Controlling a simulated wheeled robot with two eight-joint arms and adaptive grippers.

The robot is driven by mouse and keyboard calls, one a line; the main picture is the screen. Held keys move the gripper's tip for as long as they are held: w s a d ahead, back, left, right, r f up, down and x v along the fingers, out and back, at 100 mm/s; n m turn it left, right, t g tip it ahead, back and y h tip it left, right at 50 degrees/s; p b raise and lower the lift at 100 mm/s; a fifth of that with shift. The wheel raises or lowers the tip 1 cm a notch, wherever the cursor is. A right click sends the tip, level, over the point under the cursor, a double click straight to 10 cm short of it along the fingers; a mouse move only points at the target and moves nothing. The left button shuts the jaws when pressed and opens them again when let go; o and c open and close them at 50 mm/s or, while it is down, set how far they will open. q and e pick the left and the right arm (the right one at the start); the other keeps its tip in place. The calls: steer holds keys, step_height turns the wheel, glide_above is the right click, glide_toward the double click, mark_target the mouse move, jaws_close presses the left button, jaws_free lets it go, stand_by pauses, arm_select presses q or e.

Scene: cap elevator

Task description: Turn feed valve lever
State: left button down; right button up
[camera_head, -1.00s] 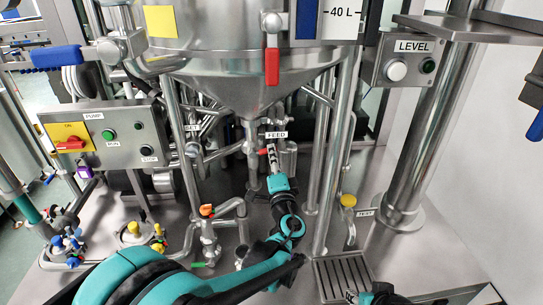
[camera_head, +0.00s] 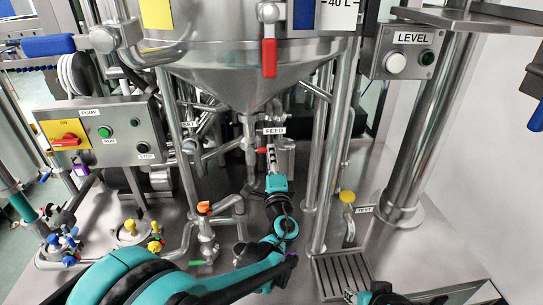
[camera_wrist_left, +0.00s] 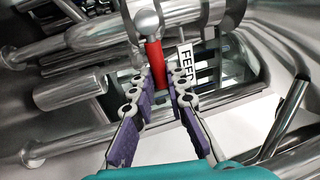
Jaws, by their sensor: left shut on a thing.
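The feed valve has a short red lever (camera_head: 262,150) just under the FEED label (camera_head: 274,131), below the steel cone-bottomed tank (camera_head: 240,75). In the left wrist view the red lever (camera_wrist_left: 156,62) hangs below a round steel knob (camera_wrist_left: 148,22), next to the FEED label (camera_wrist_left: 186,65). My left gripper (camera_head: 270,154) reaches up to the valve from below. In the wrist view its purple-padded fingers (camera_wrist_left: 171,80) are shut on the lever's lower end. The fingers hide part of the lever. My right gripper (camera_head: 352,296) shows only partly at the bottom edge; its jaws are unclear.
Steel pipes (camera_head: 318,170) stand close right of the valve. An orange-handled valve (camera_head: 204,208) is to the left, a yellow-capped TEST pipe (camera_head: 347,197) to the right. A larger red handle (camera_head: 269,57) hangs on the tank. The PUMP box (camera_head: 100,135) is at left. A drain grate (camera_head: 343,275) lies in front.

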arm_select(q)
steer(key=c, duration=1.5)
jaws_free()
steer(key=v, duration=1.2)
steer(key=shift+f, duration=0.15)
